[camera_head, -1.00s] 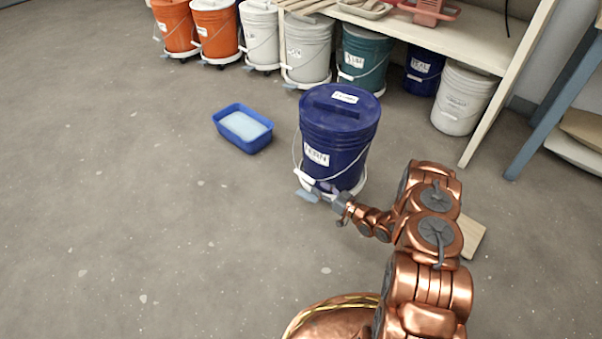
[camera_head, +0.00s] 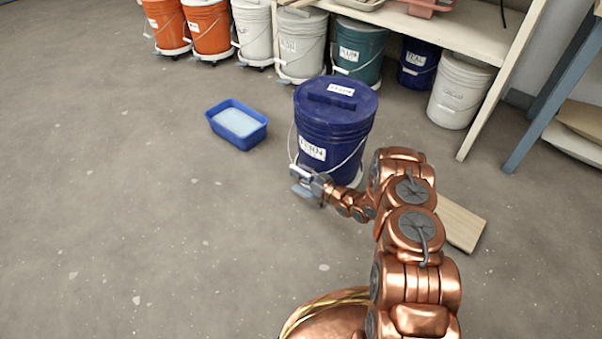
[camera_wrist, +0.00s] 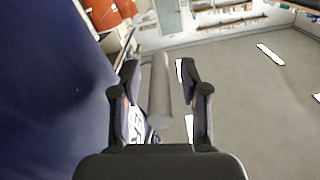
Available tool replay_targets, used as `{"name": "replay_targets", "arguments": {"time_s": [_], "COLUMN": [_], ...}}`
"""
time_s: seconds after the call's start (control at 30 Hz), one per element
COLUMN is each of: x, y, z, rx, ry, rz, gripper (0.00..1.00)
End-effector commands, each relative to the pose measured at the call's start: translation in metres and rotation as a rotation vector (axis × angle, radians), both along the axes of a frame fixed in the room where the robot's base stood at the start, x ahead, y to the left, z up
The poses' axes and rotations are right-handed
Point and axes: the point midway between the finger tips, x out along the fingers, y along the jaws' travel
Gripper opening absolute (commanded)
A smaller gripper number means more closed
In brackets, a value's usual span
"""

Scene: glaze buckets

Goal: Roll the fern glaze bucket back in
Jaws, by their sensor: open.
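The fern bucket (camera_head: 335,128) is dark blue, lidded and labelled FERN. It stands upright on a white wheeled base (camera_head: 352,183) on the open floor, in front of the shelf. Its wire handle hangs down at the front with a pale grip (camera_head: 300,170). My gripper (camera_head: 301,178) is at the bucket's lower left front, by that grip. In the wrist view, the open fingers (camera_wrist: 160,95) stand on either side of a grey cylindrical bar (camera_wrist: 160,90), likely the handle grip; contact is unclear. The bucket's blue wall (camera_wrist: 50,90) fills the left of that view.
A row of buckets stands behind: orange (camera_head: 208,28), white (camera_head: 252,35), grey (camera_head: 301,45), green-teal (camera_head: 358,50), small blue (camera_head: 419,62) and white (camera_head: 460,90), partly under the shelf (camera_head: 450,35). A blue tub (camera_head: 237,125) lies left. A wooden board (camera_head: 460,226) lies right.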

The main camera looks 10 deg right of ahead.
Motion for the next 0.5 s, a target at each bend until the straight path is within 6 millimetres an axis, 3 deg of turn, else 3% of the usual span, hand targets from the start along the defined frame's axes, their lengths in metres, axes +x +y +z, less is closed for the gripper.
{"name": "replay_targets", "arguments": {"time_s": [0.1,0.5], "x": [-0.0001,-0.0001], "y": [-0.0006,-0.0005], "z": [0.0001,0.0001], "rx": [0.0,-0.001], "ry": [0.0,-0.001], "rz": [-0.001,0.0], "gripper": [0.44,0.03]}}
